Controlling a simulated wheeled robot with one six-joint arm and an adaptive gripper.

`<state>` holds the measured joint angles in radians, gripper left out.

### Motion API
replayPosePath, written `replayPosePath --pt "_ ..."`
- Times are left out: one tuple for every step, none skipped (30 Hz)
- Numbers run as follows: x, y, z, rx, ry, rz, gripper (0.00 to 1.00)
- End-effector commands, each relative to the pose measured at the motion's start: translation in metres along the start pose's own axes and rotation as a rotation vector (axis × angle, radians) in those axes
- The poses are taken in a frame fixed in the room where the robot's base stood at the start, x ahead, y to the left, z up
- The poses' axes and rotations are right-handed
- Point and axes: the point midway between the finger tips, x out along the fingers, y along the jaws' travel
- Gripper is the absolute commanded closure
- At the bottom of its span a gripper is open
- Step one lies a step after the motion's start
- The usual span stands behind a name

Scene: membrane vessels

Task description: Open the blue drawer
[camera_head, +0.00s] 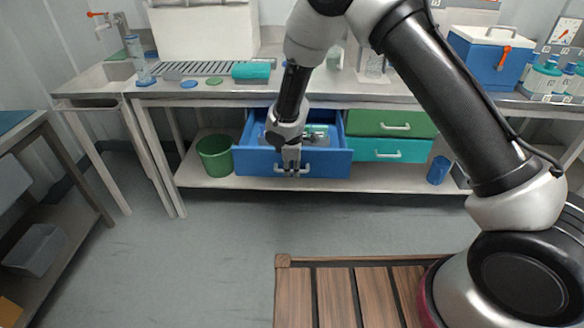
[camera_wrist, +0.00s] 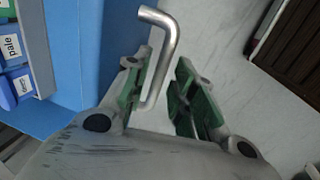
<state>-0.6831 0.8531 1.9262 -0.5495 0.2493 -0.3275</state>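The blue drawer (camera_head: 252,163) under the bench stands pulled out, and its inside shows with several small items in it. Its front also fills the left part of the wrist view (camera_wrist: 85,60). The silver bar handle (camera_wrist: 165,40) is on the drawer front. My gripper (camera_head: 291,172) is at the handle, in front of the drawer. In the wrist view its green-padded fingers (camera_wrist: 163,80) are spread, with the handle between them, nearer the left finger. Whether the left pad touches the handle I cannot tell.
Right of the blue drawer are a shut green drawer (camera_head: 372,124) and a shut teal drawer (camera_head: 365,149). A green bin (camera_head: 215,155) stands on the lower shelf to the left, and a blue cup (camera_head: 438,170) to the right.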

Motion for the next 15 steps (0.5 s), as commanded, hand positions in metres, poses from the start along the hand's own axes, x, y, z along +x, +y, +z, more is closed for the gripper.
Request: replayPosePath --pt "0.000 0.000 0.000 0.000 0.000 0.000 0.66" --pt "0.000 0.000 0.000 0.000 0.000 0.000 0.66" --pt "0.000 0.000 0.000 0.000 0.000 0.000 0.66" --pt "0.000 0.000 0.000 0.000 0.000 0.000 0.66" --pt "0.000 0.000 0.000 0.000 0.000 0.000 0.66" --pt "0.000 0.000 0.000 0.000 0.000 0.000 0.66" --pt "0.000 0.000 0.000 0.000 0.000 0.000 0.66" --pt "0.000 0.000 0.000 0.000 0.000 0.000 0.66" --pt "-0.001 0.000 0.000 0.000 0.001 0.000 0.66" --pt "-0.002 0.000 0.000 0.000 0.001 0.000 0.66" --pt "-0.004 0.000 0.000 0.000 0.001 0.001 0.66" --pt "-0.008 0.001 -0.001 0.000 0.001 0.002 0.66" --pt "-0.012 0.001 -0.001 0.000 0.001 0.002 0.66" --pt "-0.017 0.001 -0.001 0.000 0.002 0.003 0.66" --pt "-0.024 0.001 -0.001 0.001 0.003 0.003 0.66"
